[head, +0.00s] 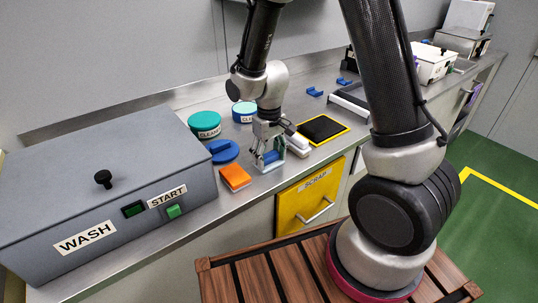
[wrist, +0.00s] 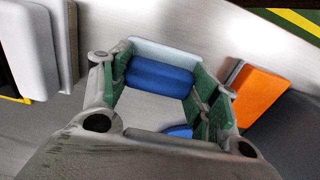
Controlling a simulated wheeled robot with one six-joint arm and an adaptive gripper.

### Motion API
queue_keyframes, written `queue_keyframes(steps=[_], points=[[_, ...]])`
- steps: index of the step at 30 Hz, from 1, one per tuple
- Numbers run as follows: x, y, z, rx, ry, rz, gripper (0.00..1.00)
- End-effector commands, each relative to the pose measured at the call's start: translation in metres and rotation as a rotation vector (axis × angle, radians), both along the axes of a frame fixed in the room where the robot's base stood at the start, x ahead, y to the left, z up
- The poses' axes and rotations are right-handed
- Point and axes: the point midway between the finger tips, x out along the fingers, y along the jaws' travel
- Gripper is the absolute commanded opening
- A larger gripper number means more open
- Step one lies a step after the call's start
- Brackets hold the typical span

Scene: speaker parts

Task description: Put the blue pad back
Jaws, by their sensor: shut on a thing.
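My gripper (head: 268,160) is low over the metal counter, between the orange block and the black mat. It is shut on a blue pad (head: 270,156). In the wrist view the blue pad (wrist: 160,76) lies across between the green-faced fingers (wrist: 158,85), with a pale strip along its far side. I cannot tell whether the pad touches the counter. A round blue piece (head: 223,151) lies on the counter to the left of my gripper. Part of a blue shape (wrist: 180,131) also shows under the gripper in the wrist view.
An orange block (head: 235,178) lies close to the left. A white block (head: 299,147) and a yellow-edged black mat (head: 323,129) are close to the right. Green-lidded (head: 205,122) and blue-lidded (head: 244,110) tubs stand behind. A grey WASH box (head: 110,185) fills the left; the SCRAP drawer (head: 309,198) is below.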

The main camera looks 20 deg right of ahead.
Motion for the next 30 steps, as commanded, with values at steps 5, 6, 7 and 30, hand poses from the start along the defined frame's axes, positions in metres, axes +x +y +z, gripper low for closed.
queue_keyframes(steps=[5,6,7,30], points=[[-0.001,0.000,-0.001,-0.001,0.002,0.000,0.66],[-0.001,0.000,-0.001,-0.001,0.002,0.000,0.74],[-0.001,0.000,0.000,-0.001,0.002,0.000,0.79],[0.001,0.000,0.073,0.002,-0.005,0.000,0.82]])
